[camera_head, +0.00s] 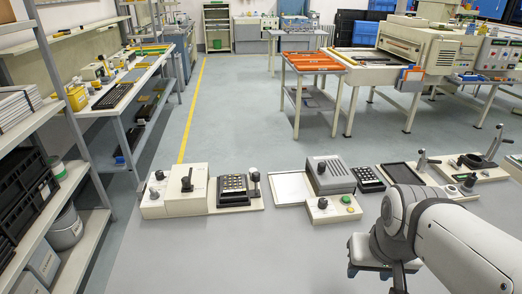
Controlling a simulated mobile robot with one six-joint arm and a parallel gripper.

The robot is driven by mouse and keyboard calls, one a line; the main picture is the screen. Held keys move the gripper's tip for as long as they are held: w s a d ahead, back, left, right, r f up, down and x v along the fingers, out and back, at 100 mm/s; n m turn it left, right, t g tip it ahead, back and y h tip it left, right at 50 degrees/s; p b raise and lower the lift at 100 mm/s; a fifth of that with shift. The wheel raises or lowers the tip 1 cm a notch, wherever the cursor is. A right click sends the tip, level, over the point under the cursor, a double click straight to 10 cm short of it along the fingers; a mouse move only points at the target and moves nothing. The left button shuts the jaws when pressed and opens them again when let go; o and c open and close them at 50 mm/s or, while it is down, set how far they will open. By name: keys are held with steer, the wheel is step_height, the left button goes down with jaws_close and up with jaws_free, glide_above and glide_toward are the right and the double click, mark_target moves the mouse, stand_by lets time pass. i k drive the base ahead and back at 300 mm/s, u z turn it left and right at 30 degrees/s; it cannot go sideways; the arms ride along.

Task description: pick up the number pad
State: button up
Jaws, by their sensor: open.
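Two dark keypads that look like number pads are on the grey table. One number pad (233,187) with pale keys sits on a black holder on the left beige machine. A second, darker keypad (367,177) lies right of the grey box, near the table's far edge. I cannot tell which one the task means. My gripper (393,284) is at the lower right, below the white arm, nearer than both keypads and apart from them. It is open; its fingertips are partly hidden or cut off by the lower edge.
On the table (230,255), a beige machine with a black lever (187,183), a pale flat tray (292,187), a grey vented box (330,173), a green-button box (335,208) and a dark tray (402,172) form a row. The front left of the table is clear.

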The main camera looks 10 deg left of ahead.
mark_target(233, 188)
steer(key=u, duration=0.4)
steer(key=k, duration=1.35)
steer(key=u, duration=0.75)
steer(key=i, duration=1.55)
steer(key=z, duration=0.65)
